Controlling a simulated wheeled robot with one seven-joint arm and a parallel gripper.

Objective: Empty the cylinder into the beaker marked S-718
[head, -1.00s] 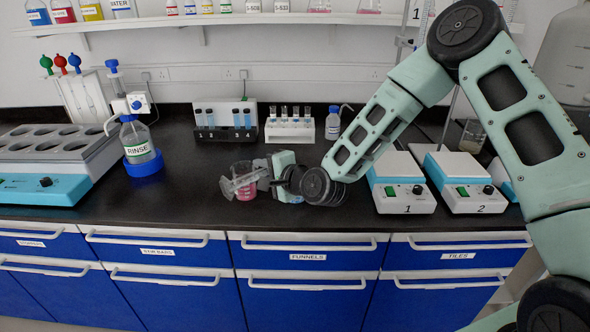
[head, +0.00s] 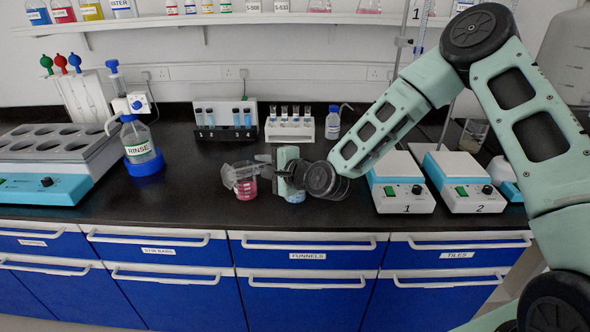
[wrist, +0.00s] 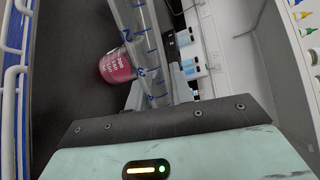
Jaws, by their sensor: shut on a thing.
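My gripper (wrist: 156,92) is shut on a clear graduated cylinder (wrist: 143,40) with blue markings. In the head view the cylinder (head: 262,168) lies strongly tilted, close to level, to the left of my gripper (head: 279,178). A small beaker with pink-red liquid (head: 246,190) stands on the bench under the cylinder's left part. The wrist view shows this beaker (wrist: 117,67) beside the cylinder, with white print too small to read surely. I cannot tell whether liquid is left in the cylinder or flowing from it.
Something blue (head: 292,198) stands partly hidden below my gripper. Hotplate 1 (head: 405,195) is close on the right. The bench between that bottle and the pink beaker is clear.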

